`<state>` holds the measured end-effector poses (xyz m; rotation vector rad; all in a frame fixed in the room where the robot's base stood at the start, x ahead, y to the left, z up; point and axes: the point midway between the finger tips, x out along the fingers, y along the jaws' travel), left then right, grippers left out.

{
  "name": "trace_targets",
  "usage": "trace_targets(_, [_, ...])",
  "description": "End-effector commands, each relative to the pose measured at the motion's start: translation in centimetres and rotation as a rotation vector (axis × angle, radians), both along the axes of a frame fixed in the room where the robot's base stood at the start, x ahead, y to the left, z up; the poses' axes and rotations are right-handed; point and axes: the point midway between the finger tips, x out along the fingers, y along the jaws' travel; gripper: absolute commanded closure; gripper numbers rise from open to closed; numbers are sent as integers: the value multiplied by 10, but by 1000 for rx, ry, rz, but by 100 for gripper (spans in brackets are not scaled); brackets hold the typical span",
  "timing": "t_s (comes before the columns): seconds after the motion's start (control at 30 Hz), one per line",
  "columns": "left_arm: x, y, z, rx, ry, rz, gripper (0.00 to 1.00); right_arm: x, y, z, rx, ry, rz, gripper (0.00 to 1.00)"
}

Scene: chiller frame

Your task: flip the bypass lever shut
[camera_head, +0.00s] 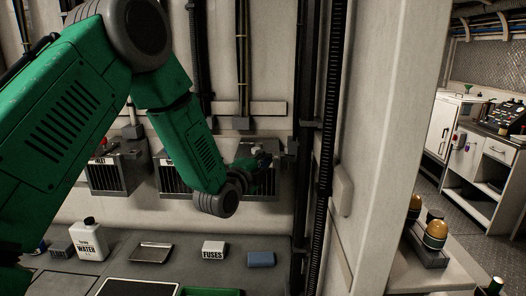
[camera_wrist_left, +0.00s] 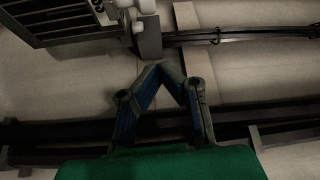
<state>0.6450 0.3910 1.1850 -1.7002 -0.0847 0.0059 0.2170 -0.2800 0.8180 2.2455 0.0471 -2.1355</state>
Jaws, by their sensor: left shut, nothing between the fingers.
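My left arm reaches in from the left, and its gripper (camera_head: 264,168) is in front of the right-hand grey wall unit (camera_head: 262,190), partly covering it. In the left wrist view the gripper (camera_wrist_left: 162,66) is shut, its blue-grey fingers meeting in a point with nothing between them. Just beyond the fingertips is a grey block (camera_wrist_left: 149,38) with pale fittings (camera_wrist_left: 137,6) above it. I cannot make out which part is the bypass lever or how it stands; it may be among these fittings or behind the gripper. My right gripper is not in view.
A grilled wall unit labelled INLET (camera_head: 117,172) is on the left. The grey bench below holds a white WATER bottle (camera_head: 88,240), a FUSES box (camera_head: 213,250), a blue block (camera_head: 260,259) and a tray (camera_head: 152,252). Dark vertical conduits (camera_head: 330,110) stand right of the gripper.

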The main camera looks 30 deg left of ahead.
Motion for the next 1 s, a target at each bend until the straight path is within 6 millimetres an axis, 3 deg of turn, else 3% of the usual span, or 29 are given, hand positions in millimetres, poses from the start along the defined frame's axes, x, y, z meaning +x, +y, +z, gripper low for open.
trace_targets(0.27, [59,4,5,-1,-2,1,100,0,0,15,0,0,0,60])
trace_targets(0.4, [51,25,1,-4,2,5,100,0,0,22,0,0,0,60])
trace_targets(0.6, [45,39,-1,-2,0,2,100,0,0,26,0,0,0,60])
trace_targets(1.0, [44,39,-2,1,0,0,100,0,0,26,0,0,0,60])
